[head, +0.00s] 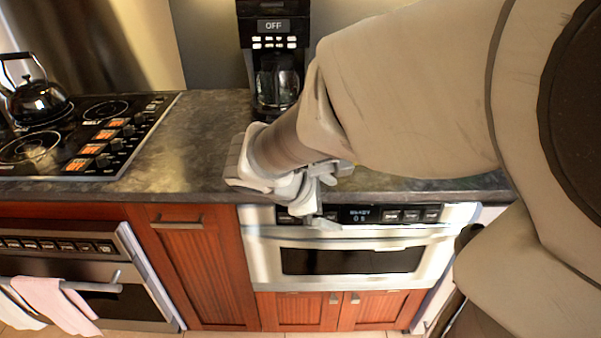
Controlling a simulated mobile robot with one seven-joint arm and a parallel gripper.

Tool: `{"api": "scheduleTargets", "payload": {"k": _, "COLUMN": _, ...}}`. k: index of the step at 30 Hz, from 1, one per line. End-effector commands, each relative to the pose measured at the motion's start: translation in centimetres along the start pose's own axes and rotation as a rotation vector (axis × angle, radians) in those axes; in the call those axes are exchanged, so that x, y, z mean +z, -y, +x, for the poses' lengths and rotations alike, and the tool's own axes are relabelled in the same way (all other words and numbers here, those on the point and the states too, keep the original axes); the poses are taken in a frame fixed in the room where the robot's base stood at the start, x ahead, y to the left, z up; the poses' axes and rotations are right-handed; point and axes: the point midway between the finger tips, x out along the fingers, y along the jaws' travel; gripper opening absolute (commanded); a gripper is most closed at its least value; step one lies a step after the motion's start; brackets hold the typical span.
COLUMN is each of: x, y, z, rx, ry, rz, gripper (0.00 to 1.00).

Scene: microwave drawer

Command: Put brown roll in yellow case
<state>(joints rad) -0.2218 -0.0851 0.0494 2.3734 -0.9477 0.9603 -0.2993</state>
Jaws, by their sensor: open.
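My gripper (318,212) is in the head view, in front of the counter's front edge and above the microwave drawer's control panel. Its jaws are open, and I see nothing between them. The microwave drawer (350,261) is built in below the counter, and its front looks shut. I see no brown roll and no yellow case in this view. My arm covers much of the right side, including part of the counter.
A black coffee maker (272,30) stands at the back of the dark counter (190,135). A stovetop (85,135) with a black kettle (37,100) is at the left. Below it is an oven with a pink towel (58,303). The counter between stovetop and coffee maker is clear.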

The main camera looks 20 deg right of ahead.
Motion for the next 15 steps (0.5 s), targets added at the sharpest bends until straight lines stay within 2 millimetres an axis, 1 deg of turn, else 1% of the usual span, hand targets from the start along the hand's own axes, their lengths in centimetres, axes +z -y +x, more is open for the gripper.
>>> {"api": "scheduleTargets", "payload": {"k": 1, "x": 2.4, "y": -0.6, "z": -3.5, "rx": 0.029, "ry": -0.085, "rz": 0.197, "gripper": 1.00}}
{"api": "scheduleTargets", "payload": {"k": 3, "x": 3.3, "y": 1.2, "z": -4.3, "rx": -0.050, "ry": -0.143, "rz": 0.383, "gripper": 1.00}}
{"api": "scheduleTargets", "payload": {"k": 5, "x": 3.8, "y": 2.6, "z": -5.2, "rx": -0.117, "ry": -0.197, "rz": 0.542, "gripper": 1.00}}
{"api": "scheduleTargets", "payload": {"k": 6, "x": 4.0, "y": 3.5, "z": -5.9, "rx": -0.161, "ry": -0.235, "rz": 0.646, "gripper": 1.00}}
{"api": "scheduleTargets", "payload": {"k": 9, "x": 4.1, "y": 5.3, "z": -7.7, "rx": -0.270, "ry": -0.328, "rz": 0.886, "gripper": 1.00}}
{"api": "scheduleTargets", "payload": {"k": 12, "x": 3.8, "y": 6.5, "z": -9.3, "rx": -0.365, "ry": -0.412, "rz": 1.076, "gripper": 1.00}}
{"api": "scheduleTargets", "payload": {"k": 15, "x": 3.5, "y": 7.1, "z": -10.6, "rx": -0.433, "ry": -0.477, "rz": 1.207, "gripper": 1.00}}
